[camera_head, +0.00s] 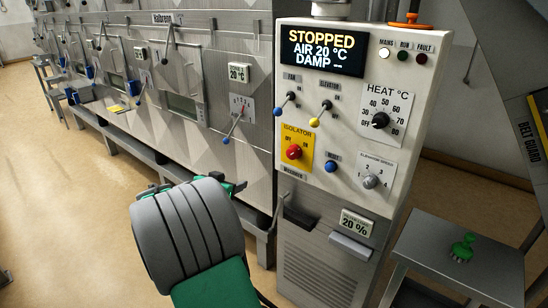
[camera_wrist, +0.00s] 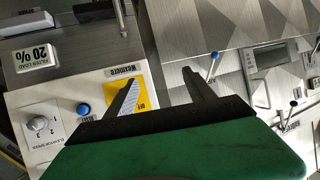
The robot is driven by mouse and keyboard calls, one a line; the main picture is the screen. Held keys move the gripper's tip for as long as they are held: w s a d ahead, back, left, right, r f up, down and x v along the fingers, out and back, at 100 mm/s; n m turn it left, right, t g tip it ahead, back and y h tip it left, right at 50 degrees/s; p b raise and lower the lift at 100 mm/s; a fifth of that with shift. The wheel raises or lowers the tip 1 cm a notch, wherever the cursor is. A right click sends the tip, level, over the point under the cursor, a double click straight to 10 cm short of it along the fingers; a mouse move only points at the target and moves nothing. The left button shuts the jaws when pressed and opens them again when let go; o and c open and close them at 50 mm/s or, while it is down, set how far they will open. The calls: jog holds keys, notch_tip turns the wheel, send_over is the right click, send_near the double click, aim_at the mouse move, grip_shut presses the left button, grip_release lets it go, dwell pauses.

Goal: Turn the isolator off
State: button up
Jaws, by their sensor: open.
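The isolator is a red rotary knob (camera_head: 293,152) on a yellow plate (camera_head: 297,137) marked OFF and ON, low on the left side of the white control panel. I cannot tell which mark the knob points to. The yellow plate also shows in the wrist view (camera_wrist: 142,100), partly covered by the left finger; the red knob is hidden there. My gripper (camera_wrist: 160,76) is open, with nothing between its fingers. In the head view it is mostly hidden behind my grey and green arm, left of and below the isolator.
Two levers (camera_head: 322,115) sit above the isolator. A blue button (camera_head: 330,166) and a grey speed knob (camera_head: 370,181) are to its right. The display (camera_head: 322,50) reads STOPPED. A metal stand (camera_head: 455,262) with a green object stands at right.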

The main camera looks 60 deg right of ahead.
aim_at(290, 156)
jog(key=s+d+m+g+h, duration=0.1)
jog(key=s+d, duration=0.2)
jog(key=d, duration=0.3)
jog(key=s+d+r+m+g+h+p, duration=0.1)
jog(key=s+d+h, duration=0.1)
jog(key=d, duration=0.5)
jog(key=s+d+m+g+h+p, duration=0.1)
jog(key=s+d+g+h, duration=0.1)
jog(key=s+d, duration=0.3)
jog(key=shift+d+r+m, duration=0.2)
jog(key=shift+d+m, duration=0.2)
jog(key=shift+d, duration=0.75)
jog(key=shift+c, duration=0.4)
grip_shut()
